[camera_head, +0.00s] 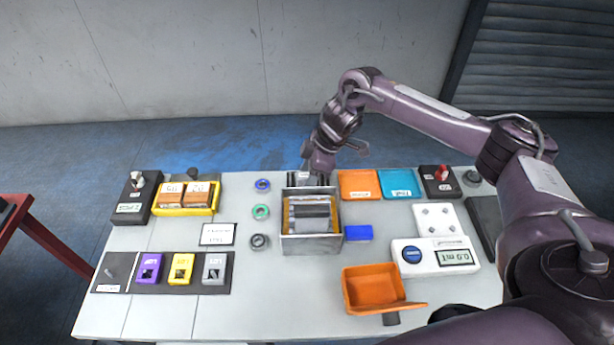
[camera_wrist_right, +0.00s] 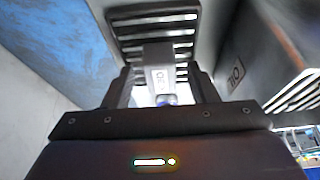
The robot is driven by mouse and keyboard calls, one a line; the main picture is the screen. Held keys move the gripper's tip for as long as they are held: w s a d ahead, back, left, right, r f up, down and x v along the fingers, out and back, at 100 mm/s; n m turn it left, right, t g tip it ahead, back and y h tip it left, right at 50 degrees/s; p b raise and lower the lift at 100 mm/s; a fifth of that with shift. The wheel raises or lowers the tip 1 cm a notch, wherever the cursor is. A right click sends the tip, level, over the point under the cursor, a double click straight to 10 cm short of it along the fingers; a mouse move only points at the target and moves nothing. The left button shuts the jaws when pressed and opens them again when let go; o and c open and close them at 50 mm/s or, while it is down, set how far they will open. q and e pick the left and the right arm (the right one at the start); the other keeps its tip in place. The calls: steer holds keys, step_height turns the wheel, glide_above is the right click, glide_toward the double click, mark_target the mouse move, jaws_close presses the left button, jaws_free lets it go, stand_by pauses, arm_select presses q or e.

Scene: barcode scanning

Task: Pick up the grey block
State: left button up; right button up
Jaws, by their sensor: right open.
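My right gripper (camera_head: 312,179) is open at the back edge of the metal box, pointing down. In the head view the gripper and box largely hide this spot. Another grey block (camera_head: 214,268) with a label lies on the dark mat at the front left, right of a yellow block (camera_head: 181,267) and a purple block (camera_head: 149,268). My left gripper is not in view.
The open metal box (camera_head: 313,246) stands mid-table, just in front of my right gripper. A blue block (camera_head: 359,233) lies to its right and an orange bin (camera_head: 372,294) in front. Several rings (camera_head: 261,211) lie left of the box.

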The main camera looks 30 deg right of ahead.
steer(key=c, duration=1.1)
steer(key=shift+r, duration=0.1)
